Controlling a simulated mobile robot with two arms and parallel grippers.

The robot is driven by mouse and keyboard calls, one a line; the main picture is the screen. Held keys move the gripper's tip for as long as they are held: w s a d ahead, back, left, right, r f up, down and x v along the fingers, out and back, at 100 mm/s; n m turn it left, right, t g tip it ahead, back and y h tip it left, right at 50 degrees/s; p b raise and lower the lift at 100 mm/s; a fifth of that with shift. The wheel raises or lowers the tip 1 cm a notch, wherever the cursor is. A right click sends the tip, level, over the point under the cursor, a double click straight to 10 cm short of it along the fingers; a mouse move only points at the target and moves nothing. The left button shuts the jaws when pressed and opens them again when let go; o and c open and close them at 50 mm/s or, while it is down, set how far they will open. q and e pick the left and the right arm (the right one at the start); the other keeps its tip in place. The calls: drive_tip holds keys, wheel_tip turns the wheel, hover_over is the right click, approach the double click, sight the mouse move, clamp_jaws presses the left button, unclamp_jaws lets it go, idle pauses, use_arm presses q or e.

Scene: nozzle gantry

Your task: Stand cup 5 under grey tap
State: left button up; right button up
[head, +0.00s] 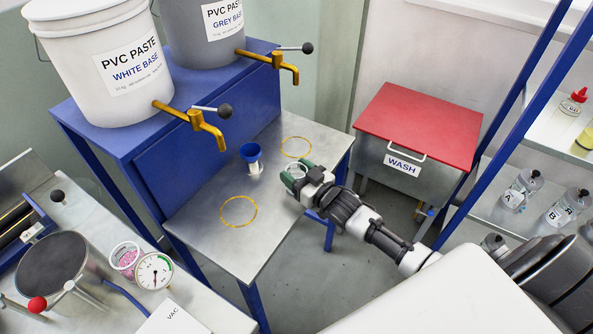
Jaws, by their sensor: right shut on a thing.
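The grey tap (284,66) is a brass spout with a dark ball handle. It comes from the grey PVC paste bucket (205,30), labelled GREY BASE. A yellow ring (296,147) is marked on the metal shelf below it. My right gripper (297,181) is shut on a small cup (298,171) with a pale round rim, at the shelf's right edge, nearer to me than that ring. Green shows around the cup. No number on it can be read, and its base is hidden. My left gripper is out of view.
A blue funnel-shaped piece (250,152) on a pale stem stands on the metal shelf (205,205) between the two rings. The white bucket (95,60) has its own brass tap (207,128) above the nearer ring (239,226). A red-lidded WASH bin (420,125) stands right.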

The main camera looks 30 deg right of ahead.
drive_tip(key=o, duration=0.5)
drive_tip(key=shift+f, duration=0.2)
drive_tip(key=shift+c, duration=0.2)
drive_tip(key=o, duration=0.5)
drive_tip(key=shift+c, duration=0.2)
drive_tip(key=shift+b, duration=0.3)
drive_tip(key=b+v, duration=0.1)
drive_tip(key=v, duration=1)
drive_tip(key=shift+d, duration=0.25)
drive_tip(key=shift+w, duration=0.15)
